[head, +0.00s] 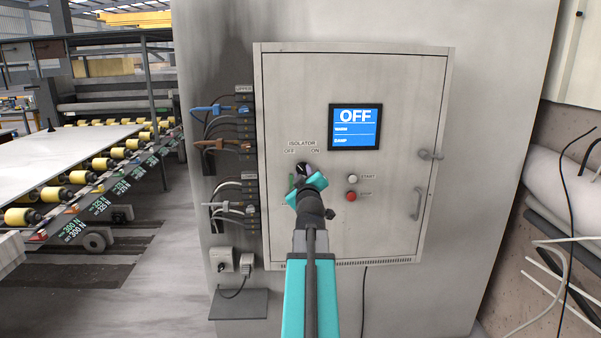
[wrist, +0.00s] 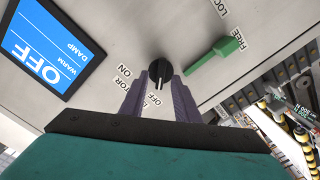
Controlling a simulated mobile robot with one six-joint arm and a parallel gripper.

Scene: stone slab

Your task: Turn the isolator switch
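The isolator switch is a round black knob (head: 302,168) on the grey cabinet door, below the ISOLATOR label, with OFF at its left and ON at its right. In the wrist view the knob (wrist: 159,71) has a white pointer on the OFF side. My gripper (head: 305,177) reaches the door at the knob and partly hides it in the head view. In the wrist view my gripper's two purple fingers (wrist: 160,84) are apart, one on each side of the knob's near part. I cannot tell whether they touch it. Nothing is held clear of the panel.
A green lever (wrist: 215,58) with FREE and LOCK labels sits close beside the knob. A blue screen (head: 355,127) reads OFF. START (head: 352,179) and red STOP (head: 351,196) buttons are to the right. Cable connectors (head: 222,145) line the left; a door handle (head: 418,203) is right.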

